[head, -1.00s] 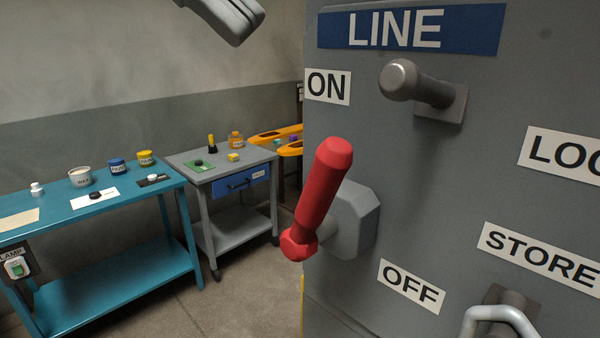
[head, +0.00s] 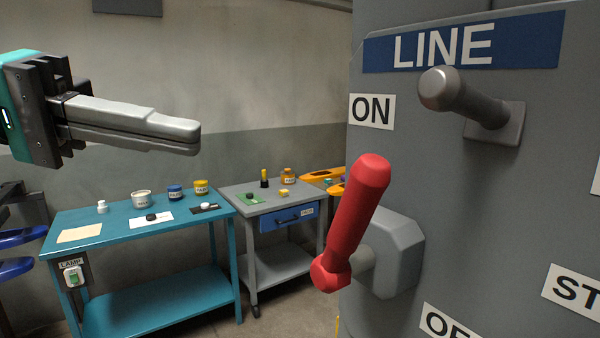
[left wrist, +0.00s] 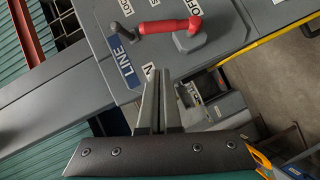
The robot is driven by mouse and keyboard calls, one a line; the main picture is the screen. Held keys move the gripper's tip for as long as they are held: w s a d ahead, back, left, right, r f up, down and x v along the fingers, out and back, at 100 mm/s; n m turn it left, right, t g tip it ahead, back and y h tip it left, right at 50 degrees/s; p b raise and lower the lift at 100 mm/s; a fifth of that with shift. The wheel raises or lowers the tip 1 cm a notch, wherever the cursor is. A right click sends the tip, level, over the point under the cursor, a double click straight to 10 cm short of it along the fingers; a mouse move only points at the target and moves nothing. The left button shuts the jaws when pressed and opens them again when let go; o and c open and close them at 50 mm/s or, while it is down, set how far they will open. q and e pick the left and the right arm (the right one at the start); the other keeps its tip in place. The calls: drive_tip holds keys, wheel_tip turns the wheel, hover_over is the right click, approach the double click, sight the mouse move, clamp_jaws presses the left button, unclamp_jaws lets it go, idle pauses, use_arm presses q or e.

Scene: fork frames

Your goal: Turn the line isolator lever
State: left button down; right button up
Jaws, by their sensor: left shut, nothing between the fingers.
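The line isolator's red lever (head: 357,222) stands out from the grey cabinet below the LINE sign (head: 460,42). Its upper end leans a little right, towards the ON label (head: 372,111). The OFF label (head: 437,322) is lower right, partly cut off. My left gripper (head: 198,138) is shut and empty, in the air left of the lever and well apart from it. In the left wrist view the shut fingers (left wrist: 161,84) point towards the cabinet, and the red lever (left wrist: 165,26) lies sideways beyond them. My right gripper is not in view.
A grey peg (head: 452,92) sticks out of the cabinet above the lever. A teal bench (head: 115,233) with small jars and a grey cart (head: 250,205) with a blue drawer stand at the back left. Open air lies between my left gripper and the cabinet.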

sight(346, 232)
use_arm(q)
drive_tip(key=s+d+f+p, duration=0.2)
drive_tip(key=d+f, duration=0.1)
drive_tip(key=d, duration=0.7)
drive_tip(key=shift+p, duration=0.3)
drive_tip(key=shift+w+d, duration=0.1)
